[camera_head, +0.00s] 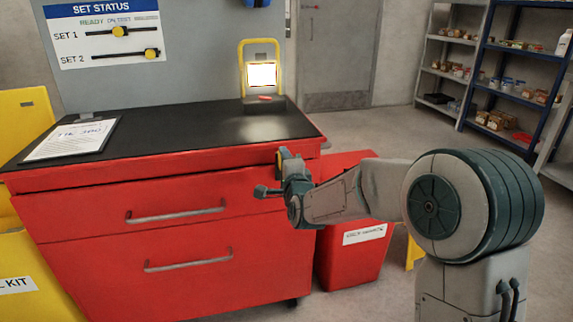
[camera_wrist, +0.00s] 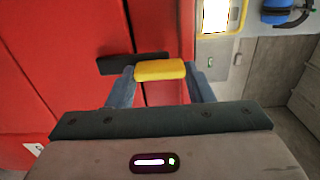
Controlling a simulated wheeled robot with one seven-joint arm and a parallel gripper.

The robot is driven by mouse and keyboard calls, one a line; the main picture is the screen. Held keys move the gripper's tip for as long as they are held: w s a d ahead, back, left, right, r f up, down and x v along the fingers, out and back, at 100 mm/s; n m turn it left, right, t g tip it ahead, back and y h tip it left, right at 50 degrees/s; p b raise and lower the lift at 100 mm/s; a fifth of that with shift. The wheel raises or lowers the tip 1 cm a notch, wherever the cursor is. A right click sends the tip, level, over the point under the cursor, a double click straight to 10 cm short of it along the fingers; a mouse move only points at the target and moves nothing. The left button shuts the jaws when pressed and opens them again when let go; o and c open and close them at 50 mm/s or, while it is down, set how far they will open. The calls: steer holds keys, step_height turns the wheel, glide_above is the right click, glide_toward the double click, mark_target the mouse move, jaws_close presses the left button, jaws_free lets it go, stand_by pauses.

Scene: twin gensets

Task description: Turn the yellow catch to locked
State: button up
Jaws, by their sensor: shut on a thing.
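The yellow catch (camera_wrist: 160,70) shows in the wrist view on the front of the red cabinet, near its right end. It looks like a short bar lying level across that picture, with a dark plate (camera_wrist: 122,64) behind it. My gripper (camera_wrist: 160,80) has a finger at each end of the catch and is shut on it. In the head view my gripper (camera_head: 283,168) is at the upper right of the red cabinet (camera_head: 110,215), just below the black worktop. There the catch is mostly hidden by my gripper, and no lock marking can be read.
A red bin (camera_head: 345,255) is on the floor right of the cabinet, close under my arm. Shelves (camera_head: 515,85) stand at the back right, with clear floor before them.

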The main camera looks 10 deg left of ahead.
steer(key=o, duration=1.4)
steer(key=shift+a, duration=0.1)
steer(key=p+v, duration=0.1)
steer(key=v, duration=1.3)
steer(key=shift+p, duration=0.3)
